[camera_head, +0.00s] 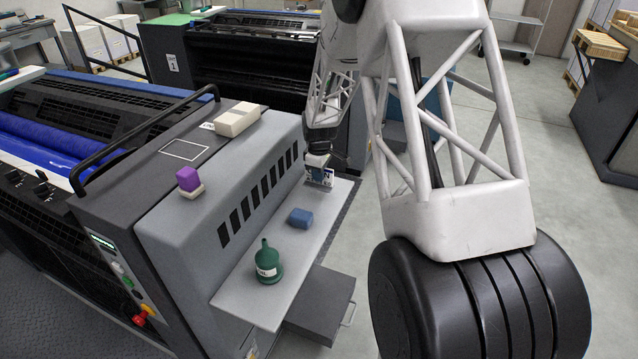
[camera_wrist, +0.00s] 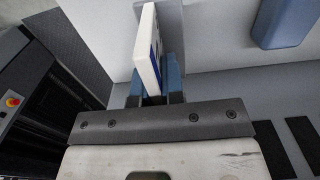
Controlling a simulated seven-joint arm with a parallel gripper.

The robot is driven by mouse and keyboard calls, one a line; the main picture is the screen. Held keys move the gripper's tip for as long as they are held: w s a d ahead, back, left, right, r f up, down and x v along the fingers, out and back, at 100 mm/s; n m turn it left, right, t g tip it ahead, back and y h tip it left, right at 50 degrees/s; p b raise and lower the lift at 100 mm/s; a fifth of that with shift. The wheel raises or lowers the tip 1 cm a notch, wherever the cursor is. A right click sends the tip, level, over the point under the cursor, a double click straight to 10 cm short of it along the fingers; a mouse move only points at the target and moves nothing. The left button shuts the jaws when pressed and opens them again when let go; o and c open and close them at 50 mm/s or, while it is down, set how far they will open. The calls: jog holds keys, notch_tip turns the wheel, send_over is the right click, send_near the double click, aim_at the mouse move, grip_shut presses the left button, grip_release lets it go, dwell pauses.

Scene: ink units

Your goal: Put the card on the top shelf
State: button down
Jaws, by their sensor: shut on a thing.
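The card (camera_head: 324,178), white with blue print, is upright in my gripper (camera_head: 318,166), at the far end of the light grey side shelf (camera_head: 245,302). In the wrist view the card (camera_wrist: 149,48) shows nearly edge-on between the blue fingers of my gripper (camera_wrist: 153,85), which are shut on it. I cannot tell whether its lower edge touches the shelf. Above this shelf is a higher grey ledge (camera_head: 168,222) on the machine's side. The frames do not make clear which surface is the top shelf.
A blue block (camera_head: 300,217) and a green bottle (camera_head: 268,265) stand on the side shelf. A purple block on a beige base (camera_head: 188,180) is on the higher ledge. A beige box (camera_head: 238,121) and a white outlined square (camera_head: 186,150) are on the machine's dark top.

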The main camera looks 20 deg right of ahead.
aim_at(319, 183)
jog(key=shift+f, duration=1.85)
jog(key=shift+f, duration=0.1)
jog(key=c, duration=1.2)
grip_release()
notch_tip(319, 183, up, 12)
jog(key=shift+r, duration=0.1)
jog(key=shift+s, duration=0.1)
